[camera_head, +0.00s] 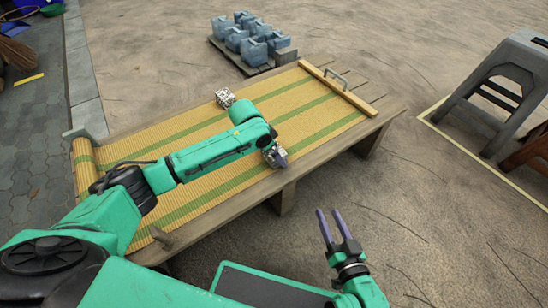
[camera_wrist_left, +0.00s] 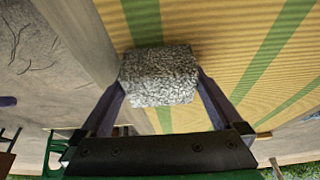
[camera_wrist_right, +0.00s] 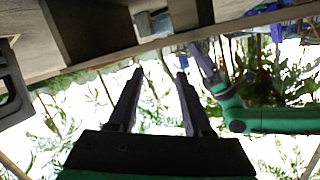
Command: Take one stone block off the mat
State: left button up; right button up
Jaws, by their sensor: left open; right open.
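A grey speckled stone block (camera_wrist_left: 158,78) fills the space between the fingertips of my open left gripper (camera_wrist_left: 162,88) in the left wrist view. It rests on the yellow mat with green stripes (camera_head: 325,108), near the mat's near edge. In the head view my left gripper (camera_head: 277,157) mostly hides this block. A second speckled stone block (camera_head: 225,97) sits at the mat's far edge, behind my left arm. My right gripper (camera_head: 330,224) is open and empty, out over the ground in front of the table. Its spread fingers (camera_wrist_right: 160,76) also show in the right wrist view.
The mat lies on a low wooden table (camera_head: 362,127), with a wooden bar (camera_head: 338,88) across its right end. Blue jugs (camera_head: 250,38) stand on a pallet behind it. A grey stool (camera_head: 505,75) stands at right. The ground between table and stool is clear.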

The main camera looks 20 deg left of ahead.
pick_arm(q)
jog(key=c, duration=1.5)
jog(key=shift+r, duration=0.1)
